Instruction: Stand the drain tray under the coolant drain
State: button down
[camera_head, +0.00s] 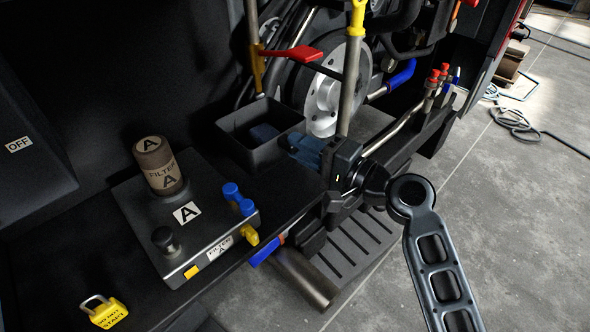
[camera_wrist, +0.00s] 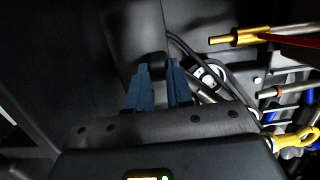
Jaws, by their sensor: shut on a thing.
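The drain tray is an open black box (camera_head: 232,145), upright and level, in the middle of the head view. My gripper (camera_head: 285,145) reaches it from the right and is shut on its right side. A blue fingertip shows inside the tray. In the wrist view the two blue fingers (camera_wrist: 158,82) close on a dark part of it. A yellow-ended pipe with a red lever (camera_head: 292,54), apparently the coolant drain, comes down at the tray's back; its yellow end (camera_wrist: 235,40) also shows in the wrist view. I cannot tell whether the tray rests on the shelf.
A filter housing marked A (camera_head: 187,214) with a brown filter (camera_head: 158,165) stands at left on the dark shelf. A yellow padlock (camera_head: 104,311) lies at front left. A yellow-collared grey pipe (camera_head: 351,70) stands close behind my gripper. The slotted step (camera_head: 350,255) is below.

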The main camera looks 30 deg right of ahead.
aim_at(283, 157)
jog(key=shift+f+b, duration=0.5)
jog(key=shift+f, duration=2)
jog(key=shift+f, duration=0.2)
jog(key=c, duration=1)
grip_release()
jog(key=shift+r, duration=0.1)
jog(key=shift+r, duration=0.15)
jog(key=v, duration=1.2)
jog(key=shift+b, duration=0.35)
jog(key=shift+s+f, duration=0.1)
jog(key=shift+f, duration=0.1)
